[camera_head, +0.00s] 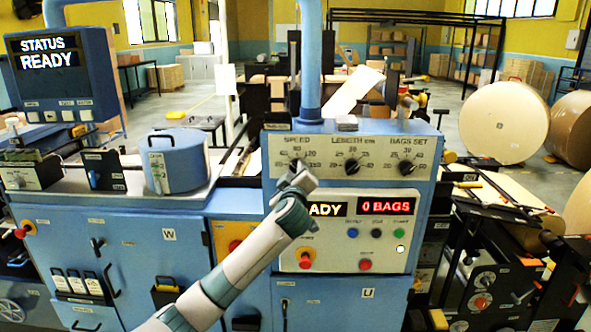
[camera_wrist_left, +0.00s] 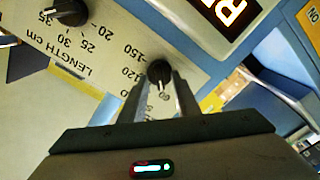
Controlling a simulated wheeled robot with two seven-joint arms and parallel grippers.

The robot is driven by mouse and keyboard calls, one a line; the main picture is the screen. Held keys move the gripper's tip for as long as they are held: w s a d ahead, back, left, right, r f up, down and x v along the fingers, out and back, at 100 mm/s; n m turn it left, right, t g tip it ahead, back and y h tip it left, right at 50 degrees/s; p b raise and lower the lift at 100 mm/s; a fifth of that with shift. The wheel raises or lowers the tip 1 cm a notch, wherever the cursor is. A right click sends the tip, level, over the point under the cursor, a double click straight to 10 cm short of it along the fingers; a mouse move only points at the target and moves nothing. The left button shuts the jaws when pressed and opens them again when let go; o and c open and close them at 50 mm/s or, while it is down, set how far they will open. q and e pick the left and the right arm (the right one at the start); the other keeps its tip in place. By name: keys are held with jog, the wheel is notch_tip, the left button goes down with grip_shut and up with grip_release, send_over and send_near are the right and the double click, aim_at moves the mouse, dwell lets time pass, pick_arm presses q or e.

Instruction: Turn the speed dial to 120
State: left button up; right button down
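The speed dial (camera_head: 297,165) is a small black knob at the left of the grey control panel in the head view, partly behind my left gripper (camera_head: 296,181). In the left wrist view the dial (camera_wrist_left: 159,71) lies between the fingertips of my left gripper (camera_wrist_left: 160,88). The fingers are apart, one on each side of the knob; I cannot tell whether they touch it. The white pointer line points down in that view, toward a partly hidden number. The marks 120 and 150 show upside down beside it. My right gripper is not in view.
The length dial (camera_head: 351,167) and bags-set dial (camera_head: 405,168) sit to the right on the same panel. Below are the red bags display (camera_head: 386,206), several buttons and a red stop knob (camera_head: 305,259). A status screen (camera_head: 48,55) reads READY.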

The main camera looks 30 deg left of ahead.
pick_arm(q)
grip_shut()
jog(key=shift+f, duration=0.1)
